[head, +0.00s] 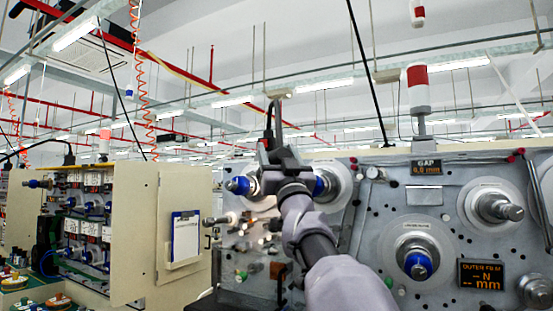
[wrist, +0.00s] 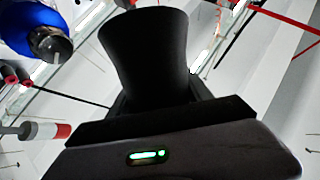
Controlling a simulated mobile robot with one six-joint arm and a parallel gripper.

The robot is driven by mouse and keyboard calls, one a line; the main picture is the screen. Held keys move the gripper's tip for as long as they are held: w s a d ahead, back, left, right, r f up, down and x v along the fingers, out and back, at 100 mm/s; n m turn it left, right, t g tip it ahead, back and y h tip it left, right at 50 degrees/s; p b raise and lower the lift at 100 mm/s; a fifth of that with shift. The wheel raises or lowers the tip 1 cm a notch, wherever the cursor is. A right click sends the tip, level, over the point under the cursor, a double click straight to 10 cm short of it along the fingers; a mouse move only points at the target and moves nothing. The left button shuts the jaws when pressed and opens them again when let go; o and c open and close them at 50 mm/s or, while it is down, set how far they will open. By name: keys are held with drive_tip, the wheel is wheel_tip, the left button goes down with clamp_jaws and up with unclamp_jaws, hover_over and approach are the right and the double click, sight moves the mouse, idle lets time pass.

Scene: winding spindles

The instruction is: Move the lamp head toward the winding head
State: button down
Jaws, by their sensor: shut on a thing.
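The lamp head, a black flared piece (wrist: 145,55), fills the upper middle of the wrist view. My gripper (wrist: 158,105) is shut on its lower end, and the dark gripper body with a green light is in front. In the head view my gripper (head: 268,155) is at the end of my raised arm, in front of the winding machine's panel; a black curved neck rises from it. The lamp head is hard to make out there. The winding head is a grey panel (head: 365,235) with round discs and spindles. A blue-collared spindle (head: 240,186) is just left of my gripper.
Another blue-tipped spindle (head: 418,265) and a metal spindle (head: 500,208) stick out at the right. A blue part with a grey tip (wrist: 45,40) is close at the wrist view's upper left. A cream cabinet (head: 140,215) with a clipboard (head: 186,236) stands left.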

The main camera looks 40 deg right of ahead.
drive_tip(key=shift+r, duration=0.1)
drive_tip(key=shift+c, duration=2.2)
unclamp_jaws()
drive_tip(key=b+v, duration=0.5)
drive_tip(key=v, duration=1.2)
drive_tip(key=shift+s, duration=0.2)
drive_tip(key=shift+a+f, duration=0.1)
drive_tip(key=shift+f, duration=0.1)
